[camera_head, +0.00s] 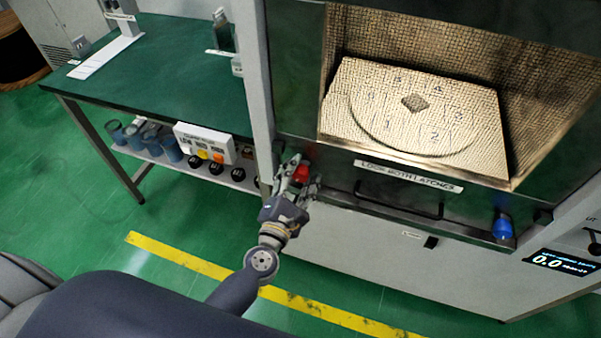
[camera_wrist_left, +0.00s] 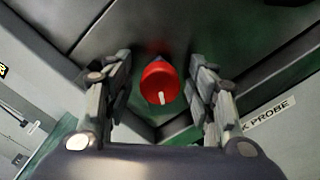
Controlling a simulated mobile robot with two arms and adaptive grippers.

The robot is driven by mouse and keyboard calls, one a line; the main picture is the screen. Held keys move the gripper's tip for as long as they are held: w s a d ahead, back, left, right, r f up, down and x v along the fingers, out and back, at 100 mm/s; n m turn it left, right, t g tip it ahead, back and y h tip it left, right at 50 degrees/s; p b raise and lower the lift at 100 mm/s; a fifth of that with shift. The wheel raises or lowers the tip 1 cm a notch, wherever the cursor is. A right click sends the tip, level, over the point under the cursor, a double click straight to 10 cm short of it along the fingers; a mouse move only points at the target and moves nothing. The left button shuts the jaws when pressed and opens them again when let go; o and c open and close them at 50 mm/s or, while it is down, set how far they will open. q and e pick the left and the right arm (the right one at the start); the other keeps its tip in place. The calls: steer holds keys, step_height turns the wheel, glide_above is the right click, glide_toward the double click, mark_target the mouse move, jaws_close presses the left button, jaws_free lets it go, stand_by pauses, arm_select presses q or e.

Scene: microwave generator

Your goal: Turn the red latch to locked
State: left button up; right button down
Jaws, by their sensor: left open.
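The red latch (camera_head: 301,173) is a round red knob at the lower left corner of the microwave generator's front. In the left wrist view the red latch (camera_wrist_left: 160,82) shows a white mark pointing toward the bottom of the picture. My left gripper (camera_head: 298,176) is open at the latch. In the left wrist view the left gripper's fingers (camera_wrist_left: 160,92) stand on both sides of the knob, with a gap on each side. My right gripper is in neither view.
A blue latch (camera_head: 502,228) sits at the lower right of the front. A label reading "LOCK BOTH LATCHES" (camera_head: 409,176) and a dark handle bar (camera_head: 398,205) lie between them. A green table (camera_head: 170,75) stands at the left. A display (camera_head: 561,262) reads 0.0.

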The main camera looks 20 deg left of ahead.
arm_select(q)
steer(key=shift+c, duration=0.2)
steer(key=c, duration=0.9)
steer(key=shift+r, duration=0.1)
